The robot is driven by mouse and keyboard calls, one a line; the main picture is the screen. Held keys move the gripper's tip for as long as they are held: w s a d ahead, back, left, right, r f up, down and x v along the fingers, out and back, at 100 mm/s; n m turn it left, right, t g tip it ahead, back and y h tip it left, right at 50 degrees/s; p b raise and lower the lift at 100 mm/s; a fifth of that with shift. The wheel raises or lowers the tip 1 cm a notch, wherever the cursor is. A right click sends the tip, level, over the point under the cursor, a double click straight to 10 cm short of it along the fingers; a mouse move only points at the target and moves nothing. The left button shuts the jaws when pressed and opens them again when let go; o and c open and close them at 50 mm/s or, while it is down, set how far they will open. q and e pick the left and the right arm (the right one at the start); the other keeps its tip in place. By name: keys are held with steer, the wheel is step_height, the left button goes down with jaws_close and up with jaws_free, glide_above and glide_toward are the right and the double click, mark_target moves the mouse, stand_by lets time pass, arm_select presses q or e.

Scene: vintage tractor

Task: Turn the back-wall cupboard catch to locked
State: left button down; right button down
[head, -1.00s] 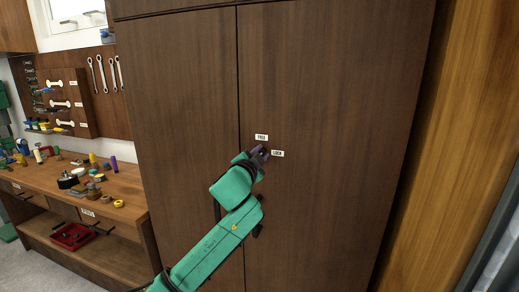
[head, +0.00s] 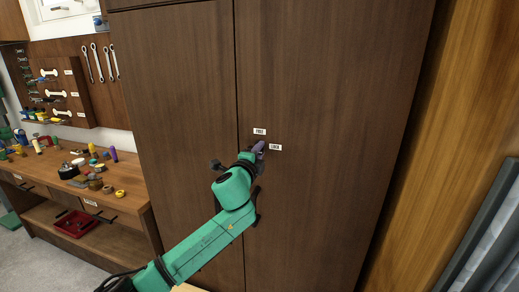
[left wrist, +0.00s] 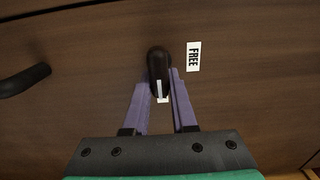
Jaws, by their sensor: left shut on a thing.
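The cupboard catch (left wrist: 156,58) is a small dark knob on the brown cupboard door (head: 320,90). A white mark shows at its lower end in the left wrist view, pointing away from the side where the FREE label (left wrist: 193,56) sits. In the head view the FREE label (head: 259,131) is above the catch and the LOCK label (head: 275,147) is to its right. My left gripper (head: 259,147) is shut on the catch, with a purple finger on either side (left wrist: 160,95). The catch is mostly hidden by the gripper in the head view. My right gripper is not in view.
A dark door handle (left wrist: 25,80) is to the left of the catch in the left wrist view. A wooden workbench (head: 135,208) with several small items stands left of the cupboard. Spanners (head: 100,62) hang on the wall above it.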

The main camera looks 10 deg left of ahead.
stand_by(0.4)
arm_select(q)
steer(key=c, duration=0.7)
jaws_free()
steer(key=s+b, duration=0.1)
steer(key=s, duration=0.4)
steer(key=s+b, duration=0.2)
steer(key=s, duration=0.2)
steer(key=s+a+b, duration=0.1)
steer(key=s, duration=0.4)
steer(key=shift+s+b, duration=0.3)
steer(key=shift+b, duration=0.05)
